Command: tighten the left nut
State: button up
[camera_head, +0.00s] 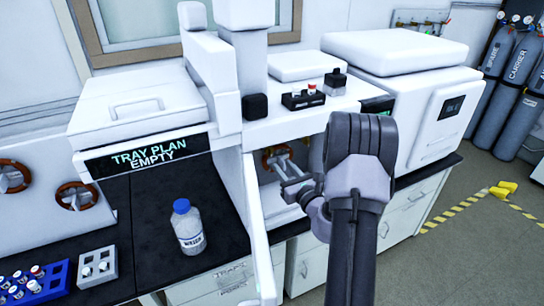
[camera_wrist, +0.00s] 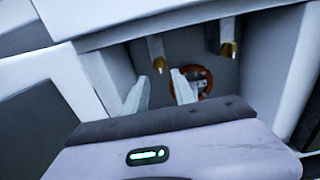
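In the wrist view two pale tubes with brass nuts at their lower ends hang inside a white recess. The left nut (camera_wrist: 160,64) is just beyond the gap between my fingertips, and the right nut (camera_wrist: 228,49) is off to the right. My gripper (camera_wrist: 159,84) is open, its two pale fingers apart with nothing seen between them. The left nut looks clear of both fingers; the exact distance is hard to tell. In the head view my gripper (camera_head: 287,172) reaches into the recess under the white instrument, and the nuts cannot be made out there.
An orange-brown ring (camera_wrist: 207,80) sits at the back of the recess, behind my right finger. White walls close in on both sides. In the head view a white upright panel (camera_head: 258,235) stands left of my arm, and a water bottle (camera_head: 188,227) stands on the black bench.

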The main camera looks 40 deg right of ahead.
aim_at(271, 153)
jog(key=x, duration=0.7)
jog(key=shift+w, duration=0.35)
grip_shut()
